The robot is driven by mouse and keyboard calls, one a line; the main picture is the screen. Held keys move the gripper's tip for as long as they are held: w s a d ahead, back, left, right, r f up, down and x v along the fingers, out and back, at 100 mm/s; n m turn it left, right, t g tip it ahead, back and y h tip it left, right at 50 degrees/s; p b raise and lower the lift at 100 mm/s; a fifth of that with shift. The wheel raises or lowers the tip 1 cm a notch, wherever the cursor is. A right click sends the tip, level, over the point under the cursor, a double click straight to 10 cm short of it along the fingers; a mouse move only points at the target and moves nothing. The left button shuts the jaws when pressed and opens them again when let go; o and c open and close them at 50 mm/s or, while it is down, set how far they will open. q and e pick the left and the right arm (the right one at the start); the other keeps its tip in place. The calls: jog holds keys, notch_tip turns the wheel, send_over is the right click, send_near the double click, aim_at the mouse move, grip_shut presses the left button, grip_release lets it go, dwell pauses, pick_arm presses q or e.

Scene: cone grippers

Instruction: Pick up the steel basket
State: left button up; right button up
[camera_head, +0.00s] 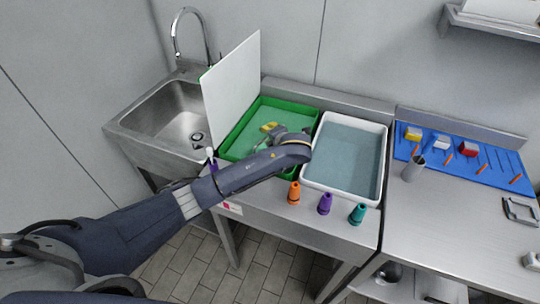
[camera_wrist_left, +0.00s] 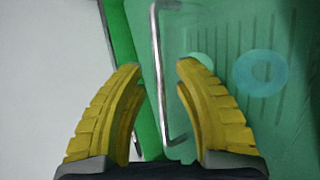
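A thin steel handle (camera_wrist_left: 158,75), bent like a bracket, shows in the left wrist view over the green tub (camera_wrist_left: 116,35). I take it to be part of the steel basket; the basket's body cannot be made out clearly. My left gripper (camera_wrist_left: 158,75) has its two yellow fingers apart, with the handle's lower part in the gap between them. I cannot tell whether they touch it. In the head view my left gripper (camera_head: 268,128) is over the green tub (camera_head: 228,137), and my arm hides part of the tub. My right gripper is not in view.
A white board (camera_head: 231,88) stands upright at the tub's left, beside the sink (camera_head: 165,120). A white tub of water (camera_head: 345,155) is to the right. Orange (camera_head: 294,193), purple (camera_head: 325,203) and teal (camera_head: 357,214) cones stand along the front edge. A steel cup (camera_head: 413,169) stands near the blue mat (camera_head: 440,150).

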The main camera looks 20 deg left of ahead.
pick_arm(q)
grip_shut()
dwell(0.3)
jog(key=shift+r, duration=0.1)
